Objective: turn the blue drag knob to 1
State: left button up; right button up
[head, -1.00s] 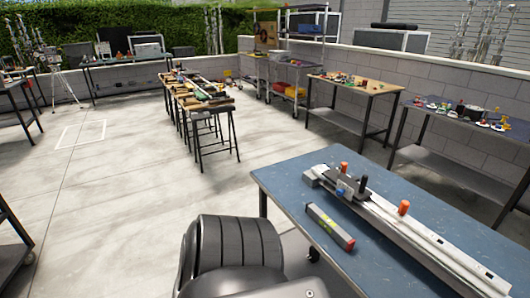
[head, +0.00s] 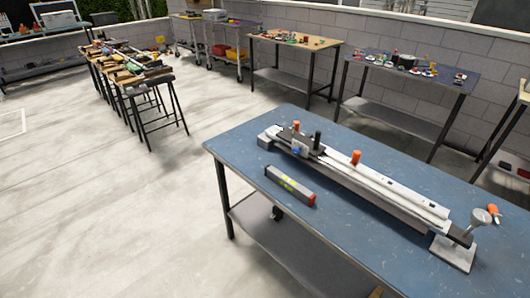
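A long white and grey slider rail (head: 370,182) lies lengthwise on the blue-topped table (head: 233,150). A small blue knob (head: 297,149) sits on the near side of the black carriage at the rail's far left end. No number or scale mark on the knob is readable at this size. A black upright handle (head: 317,140) stands just right of it, and an orange knob (head: 356,157) stands farther along the rail. Neither of my grippers is in view.
A grey round knob (head: 481,217) and an orange-ended piece (head: 493,210) are at the right. Floor left of the table is clear.

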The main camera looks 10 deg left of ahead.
aim_at(296, 151)
jog(key=i, duration=1)
